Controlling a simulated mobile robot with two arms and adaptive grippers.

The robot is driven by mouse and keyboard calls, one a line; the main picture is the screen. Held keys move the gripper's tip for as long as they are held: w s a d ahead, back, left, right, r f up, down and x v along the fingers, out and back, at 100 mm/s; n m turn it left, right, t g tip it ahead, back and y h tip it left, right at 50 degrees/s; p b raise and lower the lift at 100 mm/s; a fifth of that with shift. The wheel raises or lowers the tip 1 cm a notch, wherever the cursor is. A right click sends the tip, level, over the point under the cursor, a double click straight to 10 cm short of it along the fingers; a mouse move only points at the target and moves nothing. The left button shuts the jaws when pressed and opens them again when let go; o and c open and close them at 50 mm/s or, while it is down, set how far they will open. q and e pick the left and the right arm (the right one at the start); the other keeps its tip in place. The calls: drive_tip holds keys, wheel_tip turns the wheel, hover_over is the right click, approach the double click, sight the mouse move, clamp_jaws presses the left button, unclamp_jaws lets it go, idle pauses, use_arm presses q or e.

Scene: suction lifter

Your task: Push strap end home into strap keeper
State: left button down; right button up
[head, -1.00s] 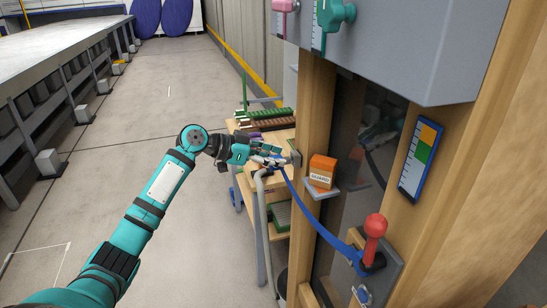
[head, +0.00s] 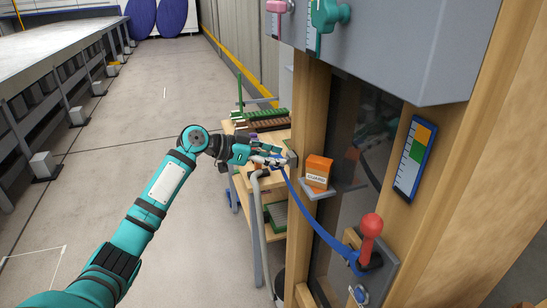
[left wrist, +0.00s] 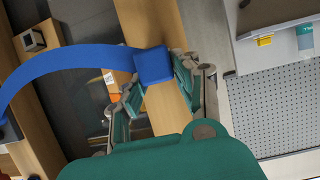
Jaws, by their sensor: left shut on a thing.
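The blue strap (head: 318,227) runs from my left gripper (head: 274,160) down to a mount beside a red-knobbed lever (head: 371,226). In the left wrist view, the strap (left wrist: 70,72) curves in from the left to its thick, block-shaped end (left wrist: 153,65). My left gripper is shut on this strap end, with a finger on each side. In the head view it is beside a small grey bracket (head: 292,158) at the edge of the wooden post. This may be the strap keeper, but I cannot tell whether the strap end is inside it. My right gripper is not in view.
An orange box marked GUARD (head: 318,172) sits on a small ledge right of the gripper. A grey cabinet (head: 400,55) overhangs the post. A wooden workbench (head: 250,182) with racks stands behind the gripper. The floor at left is open.

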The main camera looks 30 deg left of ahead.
use_arm(q)
drive_tip(key=shift+w, duration=0.1)
drive_tip(key=shift+w+d, duration=0.3)
drive_tip(key=c, duration=0.9)
unclamp_jaws()
drive_tip(key=v, duration=1.2)
